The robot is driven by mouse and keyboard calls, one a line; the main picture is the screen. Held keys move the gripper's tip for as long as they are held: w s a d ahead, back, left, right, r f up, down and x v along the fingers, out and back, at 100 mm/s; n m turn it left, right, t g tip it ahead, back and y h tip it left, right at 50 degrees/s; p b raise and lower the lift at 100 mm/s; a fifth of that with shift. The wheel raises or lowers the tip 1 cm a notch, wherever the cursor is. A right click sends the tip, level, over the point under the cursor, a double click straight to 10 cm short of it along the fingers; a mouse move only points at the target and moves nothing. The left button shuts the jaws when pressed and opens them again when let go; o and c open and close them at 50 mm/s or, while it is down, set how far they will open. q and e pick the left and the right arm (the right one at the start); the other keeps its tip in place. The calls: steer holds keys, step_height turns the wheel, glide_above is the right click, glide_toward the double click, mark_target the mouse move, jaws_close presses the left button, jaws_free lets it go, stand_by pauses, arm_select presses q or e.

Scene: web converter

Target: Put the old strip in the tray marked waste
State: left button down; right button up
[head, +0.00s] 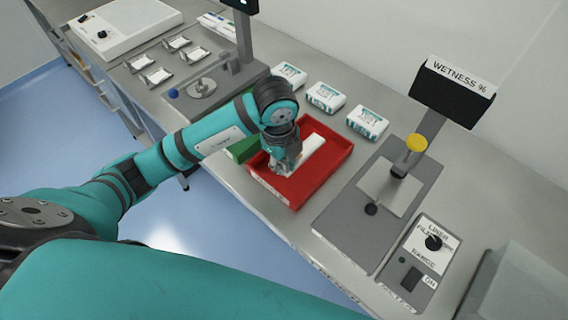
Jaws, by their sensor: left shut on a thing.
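A red tray (334,160) stands on the bench; its front label is too small to read. A white strip (312,147) shows inside the red tray's outline, running away from my left gripper. My left gripper (286,168) points down over the left part of the tray and is shut on the near part of the strip. The fingertips are partly hidden, and I cannot tell whether the strip touches the tray floor. My right gripper is out of view.
A green tray (241,151) is mostly hidden behind my left arm. Several white packs (326,97) line the back. A control box (425,252) is nearer.

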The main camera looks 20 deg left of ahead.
arm_select(q)
steer(key=shift+w+a, duration=0.1)
steer(key=shift+w, duration=0.25)
steer(key=shift+f, duration=0.2)
step_height(320, 180, down, 2)
steer(key=shift+f+p, duration=0.15)
steer(key=shift+p, duration=0.65)
steer(key=shift+f, duration=0.45)
steer(key=c, duration=1.4)
jaws_free()
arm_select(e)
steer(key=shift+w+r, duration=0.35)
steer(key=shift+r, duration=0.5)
